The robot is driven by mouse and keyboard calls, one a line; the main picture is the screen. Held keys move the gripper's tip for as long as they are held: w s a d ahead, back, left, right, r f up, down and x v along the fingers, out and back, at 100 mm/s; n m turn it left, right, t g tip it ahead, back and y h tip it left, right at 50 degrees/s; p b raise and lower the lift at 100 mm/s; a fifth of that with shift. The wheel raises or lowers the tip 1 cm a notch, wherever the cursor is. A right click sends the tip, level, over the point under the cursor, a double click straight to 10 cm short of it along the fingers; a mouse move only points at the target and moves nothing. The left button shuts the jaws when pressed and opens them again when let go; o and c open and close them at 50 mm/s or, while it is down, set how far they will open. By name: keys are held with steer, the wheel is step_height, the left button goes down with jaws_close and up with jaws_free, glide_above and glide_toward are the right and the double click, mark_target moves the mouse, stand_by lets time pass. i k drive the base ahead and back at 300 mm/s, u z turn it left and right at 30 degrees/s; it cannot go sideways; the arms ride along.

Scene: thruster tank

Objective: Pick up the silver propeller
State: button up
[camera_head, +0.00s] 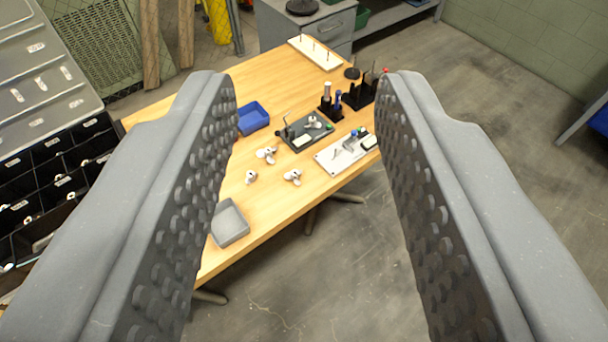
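My gripper (310,85) is open and empty, its two grey studded fingers spread wide on either side of the picture. Beyond and below them is a wooden workbench (195,125). Several small silver-white propeller-like pieces lie on the bench: one (267,154) in the middle, one (251,177) nearer on the left, and one (293,176) nearer on the right. They are small in view, so I cannot tell which is the silver propeller. The gripper is well apart from all of them.
A blue tray (253,118) and a grey tray (229,223) sit on the bench. A dark fixture board (303,133), a white board (342,156) and black tool holders (358,97) stand at the right. Black drawer bins (50,178) are at left.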

mark_target(294, 175)
steer(key=i, duration=0.9)
steer(key=u, duration=0.05)
